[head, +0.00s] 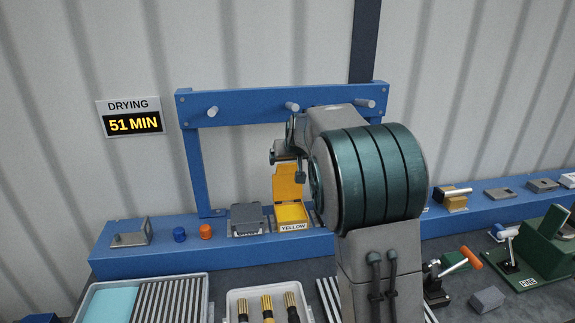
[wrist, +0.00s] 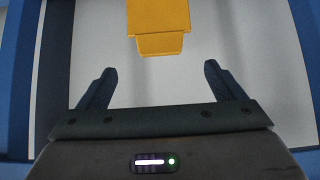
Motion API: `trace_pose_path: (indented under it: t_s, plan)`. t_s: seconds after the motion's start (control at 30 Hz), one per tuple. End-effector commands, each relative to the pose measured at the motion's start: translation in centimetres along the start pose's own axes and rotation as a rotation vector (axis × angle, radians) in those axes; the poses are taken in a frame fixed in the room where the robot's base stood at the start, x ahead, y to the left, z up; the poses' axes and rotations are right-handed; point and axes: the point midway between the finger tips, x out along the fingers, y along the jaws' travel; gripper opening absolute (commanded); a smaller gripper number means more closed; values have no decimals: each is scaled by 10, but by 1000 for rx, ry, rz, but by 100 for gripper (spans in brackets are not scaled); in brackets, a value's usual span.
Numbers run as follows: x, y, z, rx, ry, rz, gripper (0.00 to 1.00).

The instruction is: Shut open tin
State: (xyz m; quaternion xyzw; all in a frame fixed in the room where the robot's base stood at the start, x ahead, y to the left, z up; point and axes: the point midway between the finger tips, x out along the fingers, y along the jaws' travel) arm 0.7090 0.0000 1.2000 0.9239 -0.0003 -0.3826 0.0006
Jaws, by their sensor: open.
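The yellow tin (head: 293,215) stands open on the blue shelf, with a label reading YELLOW on its front. Its lid (head: 287,181) is raised upright at the back. In the wrist view the yellow lid (wrist: 160,16) shows at the top centre, its narrower tab pointing down between the fingers. My gripper (wrist: 160,78) is open, with nothing between its fingers, and the lid lies beyond the fingertips. In the head view my gripper is near the top of the lid, largely hidden by my arm, so contact cannot be told there.
A shut grey tin (head: 247,218) sits just left of the yellow one. A blue cap (head: 179,234) and an orange cap (head: 206,231) stand further left. A blue frame (head: 250,105) with pegs rises behind. Trays (head: 205,296) of rods and brushes lie in front.

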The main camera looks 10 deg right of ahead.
Motion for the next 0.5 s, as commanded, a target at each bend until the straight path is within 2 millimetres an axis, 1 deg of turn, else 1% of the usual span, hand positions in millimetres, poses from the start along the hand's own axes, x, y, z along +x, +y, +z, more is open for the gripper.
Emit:
trace_pose_path:
  t_s: [0.03,0.2,0.4,0.5]
  plan:
    - [9,0,0,1,-3,1,89]
    - [38,0,0,1,-4,0,89]
    - [67,0,0,0,-3,-1,89]
    - [76,0,-1,1,-1,-1,89]
